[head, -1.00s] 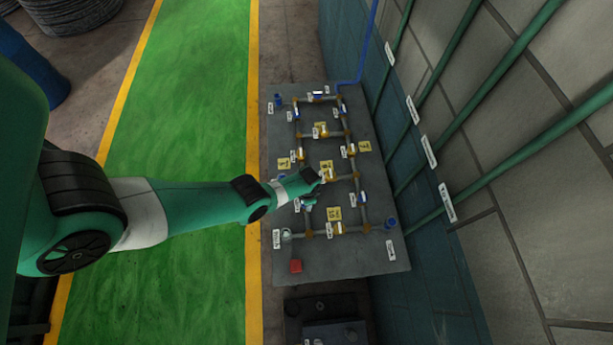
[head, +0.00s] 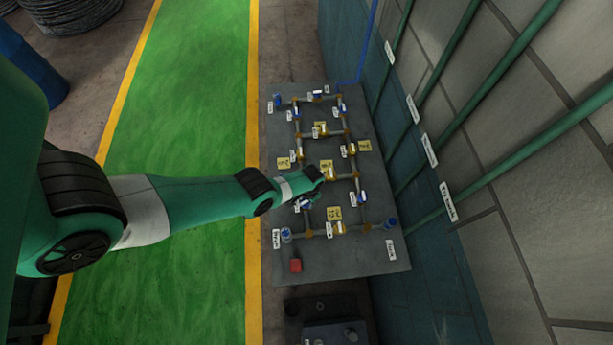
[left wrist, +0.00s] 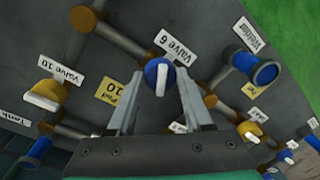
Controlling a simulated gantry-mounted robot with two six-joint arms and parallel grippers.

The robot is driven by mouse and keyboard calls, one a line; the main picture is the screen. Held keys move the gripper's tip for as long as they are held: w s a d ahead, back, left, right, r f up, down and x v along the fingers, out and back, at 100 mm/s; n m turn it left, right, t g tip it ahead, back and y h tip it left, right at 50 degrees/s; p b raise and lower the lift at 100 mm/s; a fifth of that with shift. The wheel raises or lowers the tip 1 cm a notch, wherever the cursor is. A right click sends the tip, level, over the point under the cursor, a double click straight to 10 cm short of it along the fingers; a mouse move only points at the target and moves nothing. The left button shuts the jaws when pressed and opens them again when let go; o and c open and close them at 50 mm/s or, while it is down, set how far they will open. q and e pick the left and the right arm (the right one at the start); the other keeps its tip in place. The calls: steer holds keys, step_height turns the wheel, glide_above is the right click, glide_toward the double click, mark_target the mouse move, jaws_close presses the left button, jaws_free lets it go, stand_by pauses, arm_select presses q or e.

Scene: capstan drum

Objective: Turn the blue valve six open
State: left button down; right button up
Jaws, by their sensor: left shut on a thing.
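The blue valve six (left wrist: 152,70) has a round blue body and a white lever, and a "Valve 6" label (left wrist: 175,46) sits beside it in the left wrist view. My left gripper (left wrist: 160,88) has one finger on each side of this valve and is shut on it. In the head view my left gripper (head: 307,202) is over the left middle of the pipe panel (head: 350,260), and its wrist hides most of the valve. My right gripper is in neither view.
Yellow valve ten (left wrist: 48,93) is near in the left wrist view. A blue port (left wrist: 262,72) stands at the right.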

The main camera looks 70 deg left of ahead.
arm_select(q)
steer(key=n, duration=0.6)
steer(key=shift+a+b, duration=0.1)
steer(key=shift+b, duration=0.25)
steer(key=n, duration=0.5)
steer(key=shift+n+h, duration=0.3)
steer(key=shift+n, duration=0.1)
steer(key=shift+c, duration=1.5)
jaws_free()
steer(key=shift+r, duration=0.1)
